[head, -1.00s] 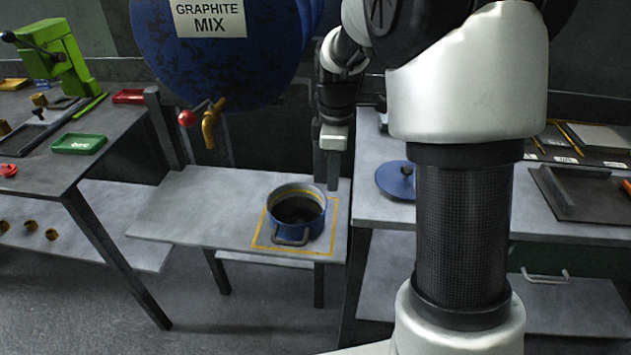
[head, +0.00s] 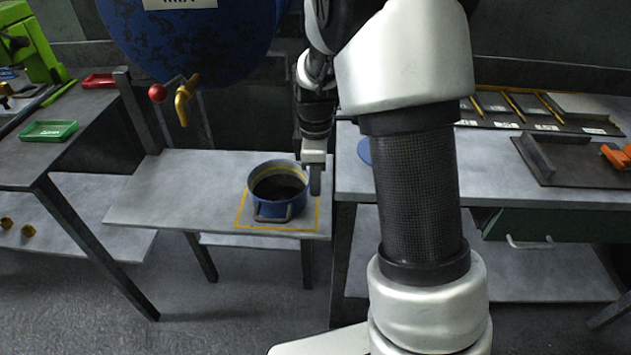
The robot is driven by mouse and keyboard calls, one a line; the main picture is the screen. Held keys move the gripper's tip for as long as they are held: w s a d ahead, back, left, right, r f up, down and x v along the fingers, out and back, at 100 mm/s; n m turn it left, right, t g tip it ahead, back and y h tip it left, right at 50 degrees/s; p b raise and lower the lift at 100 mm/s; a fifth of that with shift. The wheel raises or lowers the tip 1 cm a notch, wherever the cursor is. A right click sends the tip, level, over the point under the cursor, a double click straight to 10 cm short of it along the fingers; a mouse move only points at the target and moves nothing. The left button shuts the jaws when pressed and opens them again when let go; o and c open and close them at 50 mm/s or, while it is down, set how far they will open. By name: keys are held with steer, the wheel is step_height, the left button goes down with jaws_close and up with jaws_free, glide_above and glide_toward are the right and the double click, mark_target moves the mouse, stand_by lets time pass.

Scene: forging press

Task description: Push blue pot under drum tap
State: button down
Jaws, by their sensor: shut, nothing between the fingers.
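The blue pot (head: 278,209) stands upright on the low grey bench (head: 170,195), at its right end inside a yellow outlined square (head: 240,222). The brass drum tap (head: 184,98) with a red knob (head: 157,93) hangs from the blue drum (head: 190,45), up and left of the pot, over the bench. My gripper (head: 315,184) is shut and empty, pointing down close to the pot's right side. I cannot tell whether it touches the pot.
The bench is clear left of the pot. A dark post (head: 137,110) stands at its back left. A higher table (head: 400,185) with a blue lid (head: 364,151) adjoins on the right. The left table (head: 70,145) holds a green tray (head: 48,130).

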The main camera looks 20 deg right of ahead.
steer(key=w+a+p, duration=0.1)
steer(key=w+a, duration=0.1)
steer(key=a, duration=0.4)
steer(key=w+a+p, duration=0.1)
steer(key=a+p, duration=0.1)
steer(key=a, duration=0.3)
steer(key=w+a+p, duration=0.2)
steer(key=a, duration=0.4)
steer(key=shift+w+a, duration=0.3)
steer(key=shift+w, duration=0.05)
